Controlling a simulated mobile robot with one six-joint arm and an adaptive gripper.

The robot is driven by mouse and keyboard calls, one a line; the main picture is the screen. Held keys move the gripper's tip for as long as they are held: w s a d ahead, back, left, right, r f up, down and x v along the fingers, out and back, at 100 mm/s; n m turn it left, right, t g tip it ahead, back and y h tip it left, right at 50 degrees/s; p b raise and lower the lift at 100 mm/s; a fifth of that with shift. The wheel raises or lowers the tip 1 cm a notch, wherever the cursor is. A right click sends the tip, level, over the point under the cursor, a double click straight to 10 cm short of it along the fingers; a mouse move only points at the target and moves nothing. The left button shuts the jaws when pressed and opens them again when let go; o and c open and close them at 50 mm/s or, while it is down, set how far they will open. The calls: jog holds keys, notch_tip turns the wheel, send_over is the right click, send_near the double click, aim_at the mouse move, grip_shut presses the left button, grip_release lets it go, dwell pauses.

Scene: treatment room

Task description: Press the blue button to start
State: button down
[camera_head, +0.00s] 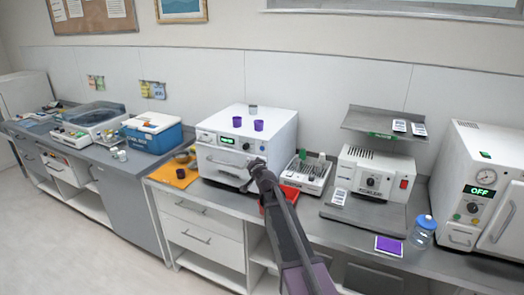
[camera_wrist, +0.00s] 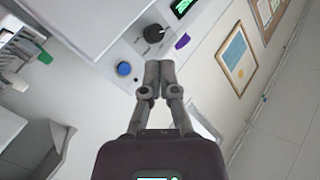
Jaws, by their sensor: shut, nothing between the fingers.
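The blue button (camera_wrist: 124,69) is round and sits on the front panel of a white machine, near a black knob (camera_wrist: 154,34) in the wrist view. In the head view this machine (camera_head: 218,161) stands on the counter with a small green display, and my gripper and arm hide part of its front. I cannot make out the button there. My gripper (camera_head: 258,163) is shut and empty at the machine's front right. In the wrist view its closed fingertips (camera_wrist: 159,66) appear beside the button, apart from it in the picture. Whether they touch the panel I cannot tell.
Purple cups (camera_head: 237,121) and a grey cup stand on the machine. A red tray (camera_head: 281,197) is partly behind my arm. A tube rack (camera_head: 307,172) and a device with a red switch (camera_head: 371,180) stand to the right. An orange mat (camera_head: 173,176) lies left.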

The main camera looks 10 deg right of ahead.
aim_at(258, 148)
jog(key=shift+w+d, duration=0.1)
jog(key=shift+w, duration=0.05)
jog(key=shift+w+d, duration=0.85)
jog(key=shift+w, duration=0.3)
jog(key=shift+w+d, duration=0.8)
jog(key=shift+w, duration=0.3)
jog(key=shift+w+d, duration=0.85)
jog(key=shift+w, duration=0.3)
jog(key=shift+w+d, duration=0.5)
jog(key=shift+w, duration=0.25)
dwell(0.5)
jog(key=shift+s, duration=0.1)
jog(key=shift+s+a, duration=0.5)
jog(key=shift+s, duration=0.1)
jog(key=shift+s+a, duration=0.1)
dwell(0.5)
jog(key=shift+s+a, duration=0.7)
jog(key=shift+s, duration=0.25)
jog(key=shift+s+a, duration=0.7)
jog(key=shift+s, duration=0.25)
